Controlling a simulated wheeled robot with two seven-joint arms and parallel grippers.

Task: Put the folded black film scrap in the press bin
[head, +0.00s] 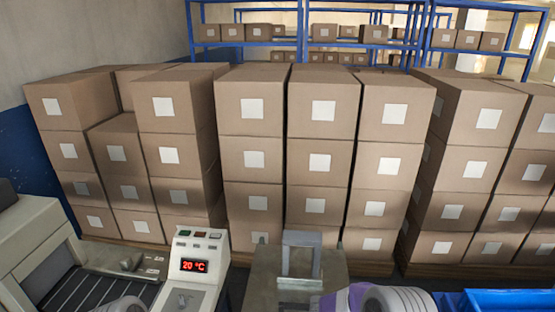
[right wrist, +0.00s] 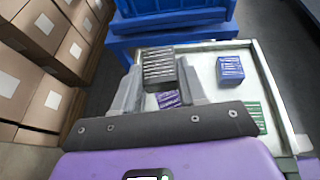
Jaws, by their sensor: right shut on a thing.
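My right gripper (right wrist: 160,84) is shut on a dark, boxy piece with pale printed lines (right wrist: 158,62), which I take for the folded black film scrap. It sits between the fingertips in the right wrist view, above the far end of a white-topped table. A blue open container (right wrist: 180,22) lies beyond the fingertips at the top of that view; I take it for the press bin, though no label shows. A blue edge also shows in the head view (head: 490,302) at the bottom right. The inside of the container is mostly out of sight. My left gripper is not in view.
The white tabletop (right wrist: 205,68) holds a blue pack (right wrist: 229,70), a purple pack (right wrist: 168,99) and a green pack (right wrist: 256,113). Stacked cartons (head: 255,112) line the back. A machine with a red display (head: 194,265) stands at the left.

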